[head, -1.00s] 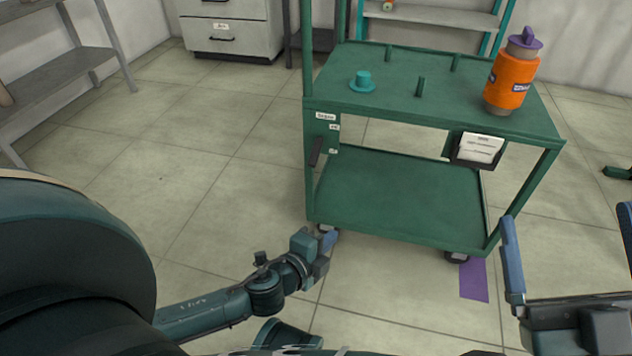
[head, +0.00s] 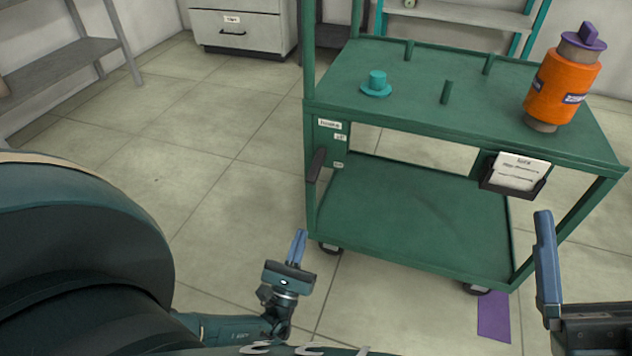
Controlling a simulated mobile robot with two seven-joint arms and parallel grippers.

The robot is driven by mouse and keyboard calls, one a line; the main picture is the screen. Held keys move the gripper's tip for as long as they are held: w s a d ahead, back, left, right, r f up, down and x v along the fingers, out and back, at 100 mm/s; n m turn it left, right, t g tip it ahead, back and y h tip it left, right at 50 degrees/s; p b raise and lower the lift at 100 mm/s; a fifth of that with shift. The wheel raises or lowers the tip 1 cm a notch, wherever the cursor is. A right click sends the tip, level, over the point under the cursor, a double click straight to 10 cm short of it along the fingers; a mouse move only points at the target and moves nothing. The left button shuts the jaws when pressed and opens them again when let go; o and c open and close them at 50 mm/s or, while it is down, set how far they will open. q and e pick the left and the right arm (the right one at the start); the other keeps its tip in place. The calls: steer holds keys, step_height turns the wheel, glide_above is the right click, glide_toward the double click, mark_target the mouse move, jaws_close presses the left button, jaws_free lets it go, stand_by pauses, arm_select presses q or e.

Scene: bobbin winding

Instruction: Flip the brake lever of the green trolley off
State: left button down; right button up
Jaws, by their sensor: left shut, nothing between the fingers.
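The green trolley (head: 420,217) stands right of centre with two decks. Its brake lever (head: 316,165) is a dark bar on the plate at the near left corner post, level with the lower of the small white labels (head: 338,165) and below the upper one (head: 340,137). The small lettering is hard to read. My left gripper (head: 299,232) is shut and empty, pointing up the picture, below the lever and apart from it, near the left front caster. My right gripper (head: 547,215) shows one blue finger at the lower right; its other finger is out of frame, with a wide clear space beside the visible one.
An orange bobbin (head: 562,92) with a purple top and a teal flanged piece (head: 377,84) stand on the top deck among short green pegs. A card holder (head: 515,172) hangs on the front rail. A purple floor strip (head: 494,317) lies by the right caster. Floor left of the trolley is clear.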

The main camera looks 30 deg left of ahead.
mark_target(317, 166)
stand_by(0.3)
arm_select(q)
steer(key=w+a+r, duration=0.1)
steer(key=w+r, duration=0.6)
steer(key=r, duration=0.2)
steer(key=shift+w+a+b, duration=0.15)
steer(key=shift+a+b, duration=0.15)
steer(key=shift+a, duration=0.05)
arm_select(e)
steer(key=shift+s+r+n+y, duration=0.15)
steer(key=shift+r+n+y, duration=0.15)
steer(key=shift+n+y, duration=0.25)
steer(key=shift+r, duration=0.15)
